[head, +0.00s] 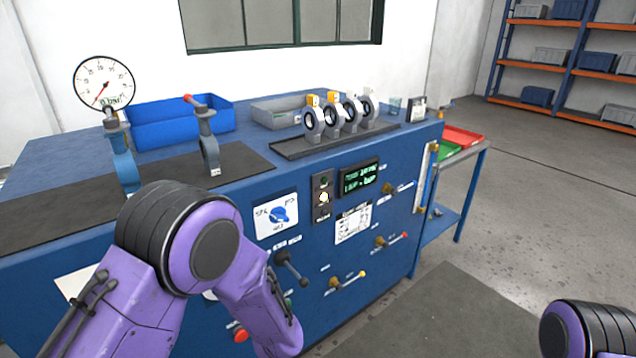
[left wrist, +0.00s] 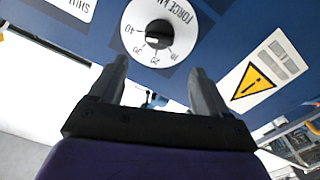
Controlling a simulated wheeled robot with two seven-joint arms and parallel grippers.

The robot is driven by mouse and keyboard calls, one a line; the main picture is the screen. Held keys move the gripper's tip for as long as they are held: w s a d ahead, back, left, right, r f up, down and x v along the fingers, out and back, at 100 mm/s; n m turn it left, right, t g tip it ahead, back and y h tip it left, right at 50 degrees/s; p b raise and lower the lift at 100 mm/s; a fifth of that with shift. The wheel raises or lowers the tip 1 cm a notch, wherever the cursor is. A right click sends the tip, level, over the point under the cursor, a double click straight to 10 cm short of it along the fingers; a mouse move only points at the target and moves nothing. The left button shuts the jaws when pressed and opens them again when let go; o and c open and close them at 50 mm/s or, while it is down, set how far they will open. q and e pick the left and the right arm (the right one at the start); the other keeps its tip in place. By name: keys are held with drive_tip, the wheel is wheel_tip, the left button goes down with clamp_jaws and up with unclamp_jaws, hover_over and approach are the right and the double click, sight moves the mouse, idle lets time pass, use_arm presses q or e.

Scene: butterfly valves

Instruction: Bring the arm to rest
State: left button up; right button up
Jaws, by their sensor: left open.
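My left arm, purple with dark joints, comes into the head view from the lower left and bends down in front of the blue bench (head: 400,270). Its gripper is hidden in the head view. In the left wrist view my left gripper (left wrist: 160,82) is open, with nothing between its two dark fingers. A white round dial (left wrist: 158,30) with a black knob and numbers is on the blue panel beyond the fingertips. My right arm shows only at the lower right corner of the head view, and its gripper is out of view.
The bench top holds a pressure gauge (head: 104,84), a blue bin (head: 180,122), a red-handled valve (head: 207,140) and several butterfly valves (head: 312,122). Levers and a blue knob (head: 283,214) stick out of the bench front. A yellow warning label (left wrist: 253,83) is beside the dial. Floor (head: 545,200) is clear at right.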

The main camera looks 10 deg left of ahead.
use_arm(q)
drive_tip(key=s+d+f+m+g+h, duration=0.1)
drive_tip(key=s+f+m+h, duration=0.2)
drive_tip(key=s+f+h, duration=0.45)
drive_tip(key=s+f+m+g+h, duration=0.2)
drive_tip(key=s+f+m, duration=0.2)
drive_tip(key=f, duration=0.7)
drive_tip(key=s+f+g, duration=0.2)
drive_tip(key=s+f, duration=0.2)
drive_tip(key=s, duration=0.6)
drive_tip(key=s+a+f+g, duration=0.1)
drive_tip(key=s+f+g, duration=0.2)
drive_tip(key=s, duration=0.7)
drive_tip(key=shift+a+f+m+h, duration=0.3)
drive_tip(key=shift+f+h, duration=0.15)
drive_tip(key=shift+f, duration=0.1)
